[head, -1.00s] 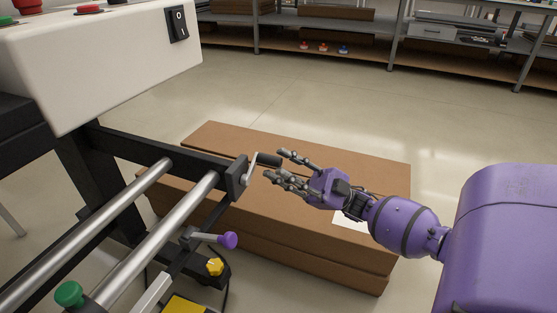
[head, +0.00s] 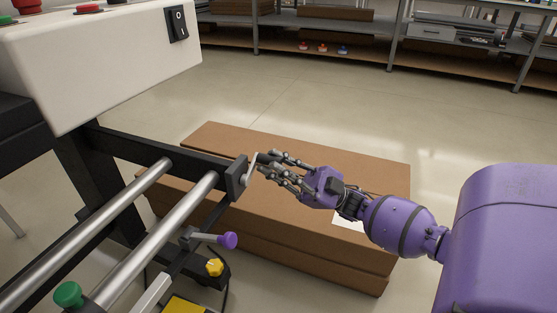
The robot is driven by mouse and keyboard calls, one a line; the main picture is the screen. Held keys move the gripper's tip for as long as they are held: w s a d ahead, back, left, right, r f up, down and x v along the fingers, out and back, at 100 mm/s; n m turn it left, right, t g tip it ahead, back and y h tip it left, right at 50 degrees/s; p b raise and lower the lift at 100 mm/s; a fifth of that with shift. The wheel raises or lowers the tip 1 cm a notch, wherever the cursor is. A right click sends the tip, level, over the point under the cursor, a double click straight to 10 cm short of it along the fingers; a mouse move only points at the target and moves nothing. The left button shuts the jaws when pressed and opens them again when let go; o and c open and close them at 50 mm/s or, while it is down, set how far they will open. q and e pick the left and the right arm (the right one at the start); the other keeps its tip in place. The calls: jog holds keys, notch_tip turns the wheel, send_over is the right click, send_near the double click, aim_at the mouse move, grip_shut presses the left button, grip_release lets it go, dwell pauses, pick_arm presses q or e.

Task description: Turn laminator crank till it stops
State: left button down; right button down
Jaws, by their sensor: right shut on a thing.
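The laminator (head: 110,60) fills the left side, with a white housing, a black frame and two steel rollers (head: 160,235). Its crank (head: 249,170) is a thin metal arm on a black block (head: 236,178) at the roller's right end. The crank arm points up and slightly right. My right gripper (head: 264,163) is shut on the crank's dark handle, which its fingers mostly hide. My left gripper is not in the view.
Stacked brown cardboard boxes (head: 225,142) lie on the floor beneath my right gripper. A purple-knobbed lever (head: 227,240), a yellow knob (head: 214,267) and a green knob (head: 68,294) sit below the crank. Shelves (head: 330,50) stand at the back, with open floor before them.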

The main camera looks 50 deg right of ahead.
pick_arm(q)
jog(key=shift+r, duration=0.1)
pick_arm(e)
jog(key=shift+w+d+r+m+t+h, duration=0.1)
jog(key=shift+d+r+m+t+h, duration=0.05)
jog(key=shift+d+m+t+h, duration=0.2)
